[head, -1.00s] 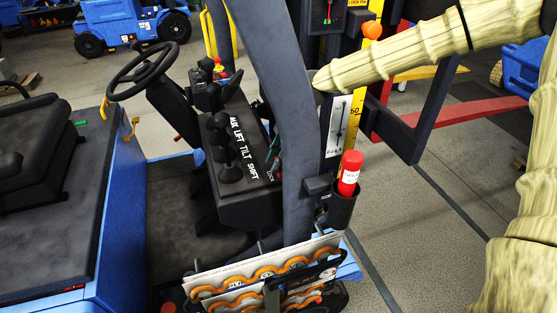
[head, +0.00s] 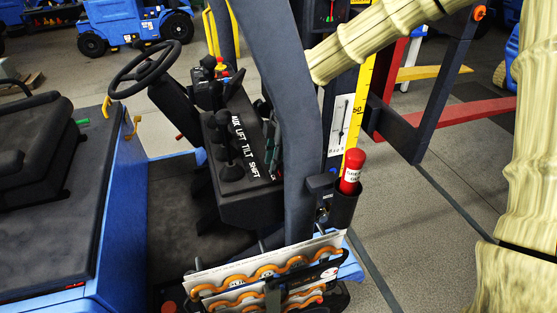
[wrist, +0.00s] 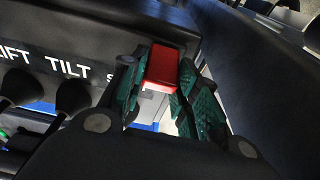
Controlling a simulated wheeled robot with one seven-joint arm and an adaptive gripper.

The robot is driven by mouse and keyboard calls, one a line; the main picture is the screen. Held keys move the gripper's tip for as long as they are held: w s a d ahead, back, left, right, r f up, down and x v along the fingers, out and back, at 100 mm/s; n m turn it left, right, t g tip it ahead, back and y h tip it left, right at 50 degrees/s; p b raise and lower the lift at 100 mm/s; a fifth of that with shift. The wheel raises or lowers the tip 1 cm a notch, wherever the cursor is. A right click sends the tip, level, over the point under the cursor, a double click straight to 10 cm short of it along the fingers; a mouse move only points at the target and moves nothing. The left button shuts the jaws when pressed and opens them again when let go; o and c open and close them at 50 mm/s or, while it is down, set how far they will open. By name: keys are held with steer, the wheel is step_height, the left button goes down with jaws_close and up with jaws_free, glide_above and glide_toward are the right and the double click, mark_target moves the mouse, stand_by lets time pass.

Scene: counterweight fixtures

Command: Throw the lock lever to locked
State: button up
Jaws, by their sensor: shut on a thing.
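The lock lever shows in the wrist view as a red block-shaped handle (wrist: 162,66) between the teal-padded fingers of my gripper (wrist: 160,84). My gripper is shut on this handle, beside the end of the lettered control panel. In the head view, the dark pillar hides most of my gripper; only a little teal shows at the panel's right edge (head: 271,150). The lever's base and its position marks are hidden, so I cannot tell its setting.
The control panel (head: 247,190) carries several black knobbed levers close to my gripper. The dark pillar (head: 290,110) stands between the head camera and my gripper. A red cylinder (head: 351,172) sits in a holder on the pillar, above a document rack (head: 265,262).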

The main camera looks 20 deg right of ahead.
steer(key=shift+a, duration=0.15)
stand_by(0.4)
steer(key=o, duration=1)
steer(key=shift+r, duration=0.1)
steer(key=r, duration=0.4)
steer(key=d+r, duration=0.1)
steer(key=r, duration=0.6)
steer(key=shift+d+r, duration=0.25)
steer(key=shift+r, duration=0.05)
